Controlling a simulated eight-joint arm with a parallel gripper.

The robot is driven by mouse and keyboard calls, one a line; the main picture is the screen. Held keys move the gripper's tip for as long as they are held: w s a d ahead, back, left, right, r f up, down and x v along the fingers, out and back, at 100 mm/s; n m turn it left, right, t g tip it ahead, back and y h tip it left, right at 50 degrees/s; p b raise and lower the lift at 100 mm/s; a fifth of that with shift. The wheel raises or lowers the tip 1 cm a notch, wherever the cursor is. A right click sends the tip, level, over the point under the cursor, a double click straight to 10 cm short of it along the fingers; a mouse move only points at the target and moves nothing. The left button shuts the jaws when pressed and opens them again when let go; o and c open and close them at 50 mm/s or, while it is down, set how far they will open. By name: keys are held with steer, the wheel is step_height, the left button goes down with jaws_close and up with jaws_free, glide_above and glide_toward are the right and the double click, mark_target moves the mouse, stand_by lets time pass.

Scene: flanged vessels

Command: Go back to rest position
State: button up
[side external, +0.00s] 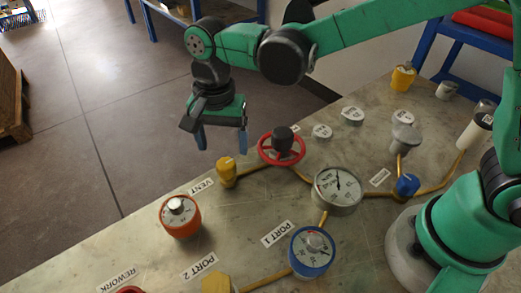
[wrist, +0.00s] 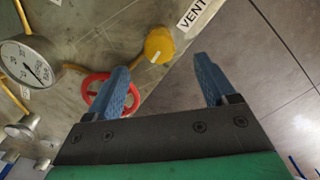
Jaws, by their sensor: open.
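My gripper (side external: 222,138) hangs from my green arm above the far left edge of the worktable, apart from everything below it. Its two blue fingers are spread with nothing between them. In the wrist view my gripper (wrist: 165,85) also shows open and empty, with the table edge and grey floor beneath. A yellow fitting (side external: 227,172) by the VENT label stands just below and right of the fingers in the side view. The red handwheel (side external: 281,148) is further right; in the wrist view the left finger partly covers it (wrist: 92,82).
The table (side external: 120,255) carries a grey gauge (side external: 338,187), an orange-rimmed dial (side external: 180,213), a blue-rimmed dial (side external: 312,250), a blue fitting (side external: 406,185) and yellow pipes. Several capped parts stand at the back right. Open floor (side external: 110,110) lies beyond the left edge.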

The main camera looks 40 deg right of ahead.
steer(key=shift+r, duration=0.4)
steer(key=shift+d+r, duration=0.25)
steer(key=shift+d, duration=0.1)
steer(key=s+d+r+n+t, duration=0.2)
steer(key=s+d+n+t, duration=0.1)
steer(key=d, duration=0.5)
steer(key=s+d+r+n+t, duration=0.2)
steer(key=s+d+n+t, duration=0.2)
steer(key=d+n, duration=0.2)
steer(key=shift+d+r, duration=0.15)
steer(key=shift+d, duration=0.8)
